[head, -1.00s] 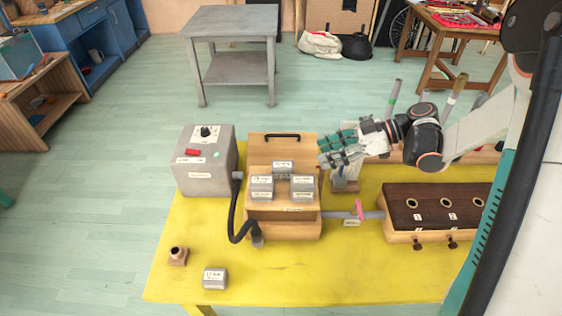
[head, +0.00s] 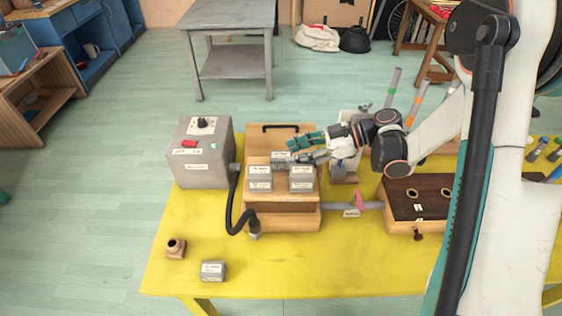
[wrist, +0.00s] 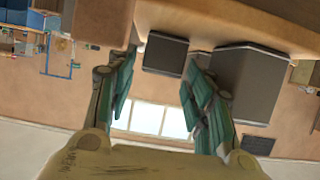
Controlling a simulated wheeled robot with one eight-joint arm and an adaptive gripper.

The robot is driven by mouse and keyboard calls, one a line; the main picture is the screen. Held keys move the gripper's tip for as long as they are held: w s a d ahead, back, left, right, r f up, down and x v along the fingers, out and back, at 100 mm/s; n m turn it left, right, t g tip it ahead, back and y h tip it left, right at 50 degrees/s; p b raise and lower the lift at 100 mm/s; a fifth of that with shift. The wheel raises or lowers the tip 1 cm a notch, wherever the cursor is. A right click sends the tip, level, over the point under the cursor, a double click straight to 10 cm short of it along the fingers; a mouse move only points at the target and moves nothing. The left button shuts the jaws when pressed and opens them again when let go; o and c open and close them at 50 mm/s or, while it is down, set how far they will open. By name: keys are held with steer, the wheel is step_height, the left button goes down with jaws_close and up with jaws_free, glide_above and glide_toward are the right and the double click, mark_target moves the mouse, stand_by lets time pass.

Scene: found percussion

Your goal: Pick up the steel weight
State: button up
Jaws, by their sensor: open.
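Three grey labelled weights sit on the wooden box: a rear one (head: 281,156), a front left one (head: 260,179) and a front right one (head: 301,180). A similar grey block (head: 212,271) lies on the table's front left. The labels are too small to read, so I cannot tell which is the steel weight. My gripper (head: 303,149) is open and empty, pointing left just beside the rear weight. In the wrist view, my gripper (wrist: 163,66) has its teal fingers spread, with a grey block (wrist: 165,53) between the tips and a larger block (wrist: 250,85) at right.
The yellow table (head: 330,270) also holds a grey control box (head: 201,160) with a black hose (head: 232,205), a small brown socket (head: 175,248) and a dark-topped wooden case (head: 405,205). The table's front middle is clear.

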mark_target(285, 155)
steer(key=x, duration=0.1)
steer(key=b+x, duration=0.1)
steer(key=x, duration=0.3)
steer(key=shift+a+r+b, duration=0.1)
steer(key=shift+r+b, duration=0.2)
steer(key=shift+b, duration=0.1)
steer(key=c, duration=1.1)
steer(key=shift+o, duration=0.2)
steer(key=shift+r, duration=0.1)
